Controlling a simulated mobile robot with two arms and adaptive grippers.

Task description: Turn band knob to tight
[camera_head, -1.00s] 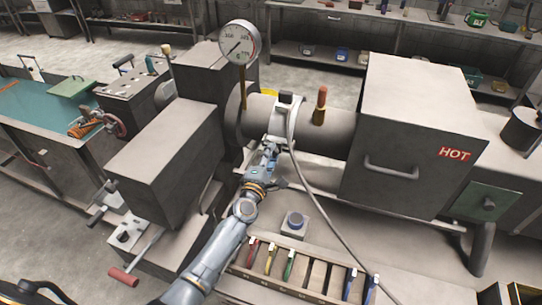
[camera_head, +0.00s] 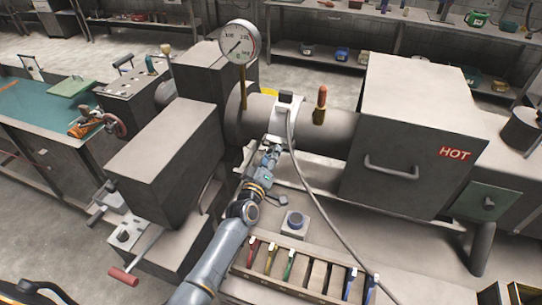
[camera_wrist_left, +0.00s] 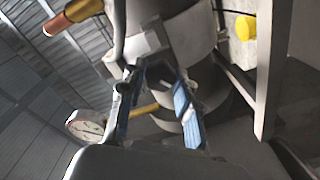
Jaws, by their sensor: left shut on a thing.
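A pale heater band (camera_head: 281,121) is wrapped around the grey barrel (camera_head: 338,127), with a dark-topped block and a cable on its upper side. My left gripper (camera_head: 272,149) is at the lower front side of the band, shut on the small band knob, which its fingers mostly hide in the head view. In the left wrist view, the blue-sided fingers (camera_wrist_left: 158,88) reach to the band's clamp (camera_wrist_left: 150,42); the knob between them is hard to make out, and I cannot read its setting. My right gripper is not in view.
A pressure gauge (camera_head: 239,41) stands left of the band, and an orange-topped handle (camera_head: 320,101) stands right of it. A grey cable (camera_head: 325,217) hangs down past my arm. A box marked HOT (camera_head: 411,130) is at the right. A tool rack (camera_head: 303,272) lies below.

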